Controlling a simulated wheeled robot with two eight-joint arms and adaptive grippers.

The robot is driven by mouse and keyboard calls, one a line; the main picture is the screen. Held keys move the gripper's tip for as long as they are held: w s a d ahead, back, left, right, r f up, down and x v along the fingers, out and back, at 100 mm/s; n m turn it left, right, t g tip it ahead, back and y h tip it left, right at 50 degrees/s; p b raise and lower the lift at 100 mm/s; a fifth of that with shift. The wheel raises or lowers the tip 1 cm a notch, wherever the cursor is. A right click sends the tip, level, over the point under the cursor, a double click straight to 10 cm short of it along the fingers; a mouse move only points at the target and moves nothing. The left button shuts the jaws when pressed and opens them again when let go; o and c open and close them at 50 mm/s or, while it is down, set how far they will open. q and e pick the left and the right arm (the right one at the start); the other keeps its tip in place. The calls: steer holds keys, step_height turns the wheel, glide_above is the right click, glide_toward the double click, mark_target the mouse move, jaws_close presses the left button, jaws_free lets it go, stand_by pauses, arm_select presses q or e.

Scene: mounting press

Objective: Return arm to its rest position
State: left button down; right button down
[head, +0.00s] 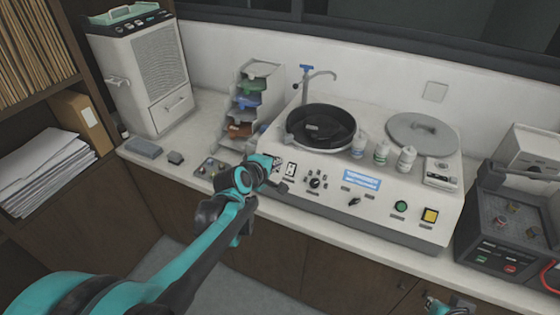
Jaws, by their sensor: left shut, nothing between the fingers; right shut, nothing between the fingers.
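My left arm, teal and black, reaches in from the lower left. My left gripper (281,186) is shut and empty at the left front of the white grinder-polisher (330,205), near its switches. I cannot tell whether it touches the panel. My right gripper (462,303) shows only in part at the bottom edge, lower right, in front of the cabinet doors. It is shut with nothing seen in it.
The polisher carries a black bowl (320,127), a tap (308,85), several white bottles and a grey lid (422,133). The mounting press (515,225) stands at the right. A stepped rack (250,100) and white cabinet unit (145,75) stand left. Shelves with papers (42,170) border the left.

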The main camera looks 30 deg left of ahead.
arm_select(q)
steer(key=shift+w, duration=0.15)
stand_by(0.3)
steer(key=s+d+f+m+g+b, duration=0.2)
steer(key=s+d+f+m, duration=0.3)
steer(key=s+m, duration=0.4)
steer(key=s+d+f+m+g+b, duration=0.2)
steer(key=s+d+f+m, duration=0.3)
steer(key=s+d+m, duration=0.3)
steer(key=s+m+b, duration=0.1)
steer(key=s, duration=0.2)
steer(key=shift+f+g+b, duration=0.2)
steer(key=shift+g+b, duration=0.15)
steer(key=shift+g, duration=0.05)
